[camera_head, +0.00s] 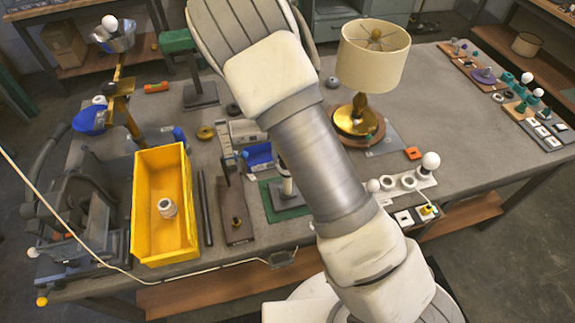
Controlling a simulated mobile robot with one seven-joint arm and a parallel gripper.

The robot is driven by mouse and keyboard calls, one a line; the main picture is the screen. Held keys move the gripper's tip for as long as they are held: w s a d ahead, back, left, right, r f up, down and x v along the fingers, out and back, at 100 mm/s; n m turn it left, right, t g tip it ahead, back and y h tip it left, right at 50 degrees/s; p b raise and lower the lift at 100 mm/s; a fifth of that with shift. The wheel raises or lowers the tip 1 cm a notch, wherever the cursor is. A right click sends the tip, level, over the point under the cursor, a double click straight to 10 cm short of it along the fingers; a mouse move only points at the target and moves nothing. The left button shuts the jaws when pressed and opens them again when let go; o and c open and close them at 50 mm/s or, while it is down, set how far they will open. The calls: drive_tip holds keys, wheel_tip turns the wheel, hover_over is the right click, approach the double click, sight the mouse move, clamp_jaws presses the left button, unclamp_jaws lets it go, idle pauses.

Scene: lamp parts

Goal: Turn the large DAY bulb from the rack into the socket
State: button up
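A white rack (404,194) stands near the front edge of the table, right of my arm. A large round white bulb (430,161) stands upright at its right end; I cannot read any DAY label. A smaller white bulb (373,185) is at its left end, close to my arm. I cannot tell which fitting is the task's socket. A small upright fixture (286,186) on a dark base stands left of my arm, partly hidden. My arm crosses the middle of the view and hides part of the table; my gripper is not visible.
A yellow bin (148,250) holding a white ring-like part (167,208) stands at left. A brass lamp with a cream shade (371,62) stands behind the rack. More bulbs and parts sit at far right. The tabletop between lamp and right-hand parts is mostly clear.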

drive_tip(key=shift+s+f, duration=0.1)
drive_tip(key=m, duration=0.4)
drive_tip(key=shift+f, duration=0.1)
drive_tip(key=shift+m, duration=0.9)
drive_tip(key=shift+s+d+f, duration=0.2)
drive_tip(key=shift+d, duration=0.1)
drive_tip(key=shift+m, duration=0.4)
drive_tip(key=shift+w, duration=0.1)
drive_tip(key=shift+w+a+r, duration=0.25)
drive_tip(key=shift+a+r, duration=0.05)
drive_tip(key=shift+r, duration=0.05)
